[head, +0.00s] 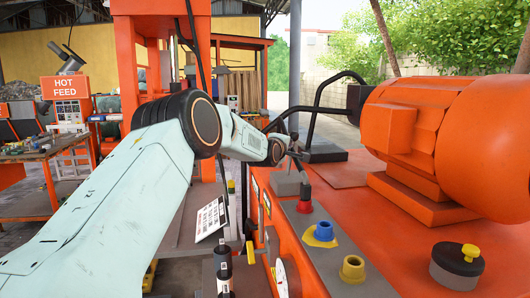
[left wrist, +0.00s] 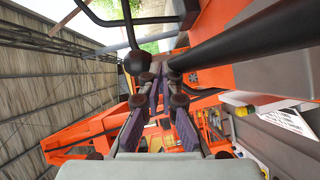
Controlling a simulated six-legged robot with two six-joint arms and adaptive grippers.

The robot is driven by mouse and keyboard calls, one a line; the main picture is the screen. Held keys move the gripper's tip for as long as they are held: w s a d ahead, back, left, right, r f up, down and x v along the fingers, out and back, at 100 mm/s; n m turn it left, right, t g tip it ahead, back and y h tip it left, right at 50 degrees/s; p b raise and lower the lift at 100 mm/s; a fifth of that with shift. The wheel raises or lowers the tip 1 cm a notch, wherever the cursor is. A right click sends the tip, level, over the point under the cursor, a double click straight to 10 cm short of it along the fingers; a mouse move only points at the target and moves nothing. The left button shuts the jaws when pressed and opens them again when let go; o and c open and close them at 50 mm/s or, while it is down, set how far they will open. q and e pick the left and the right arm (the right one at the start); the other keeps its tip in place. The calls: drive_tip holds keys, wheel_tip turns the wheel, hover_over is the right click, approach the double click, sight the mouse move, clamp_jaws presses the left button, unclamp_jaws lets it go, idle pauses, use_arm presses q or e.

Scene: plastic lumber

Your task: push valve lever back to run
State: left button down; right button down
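My left arm reaches across the head view, and my left gripper (head: 292,150) is small and partly covered there, beside the orange machine bed. In the left wrist view my left gripper (left wrist: 160,72) has its fingertips drawn together, with nothing seen between them. A black ball knob (left wrist: 137,63) on a thin dark rod stands just beyond and left of the fingertips, close to them; whether they touch I cannot tell. It looks like the valve lever's end. In the head view the lever is hard to separate from the gripper. My right gripper is out of view.
A large orange motor (head: 430,115) fills the right. Dark curved pipes (head: 325,88) rise behind the gripper. A HOT FEED sign (head: 66,88) stands far left.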

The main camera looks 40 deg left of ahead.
use_arm(q)
drive_tip(key=shift+w+d+r+b, duration=0.2)
drive_tip(key=shift+w+d+b, duration=0.2)
drive_tip(key=shift+w, duration=0.15)
drive_tip(key=shift+w+d+r+b, duration=0.2)
drive_tip(key=shift+w+d+b, duration=0.1)
drive_tip(key=shift+w+d, duration=0.15)
drive_tip(key=shift+a, duration=0.1)
drive_tip(key=shift+f, duration=0.1)
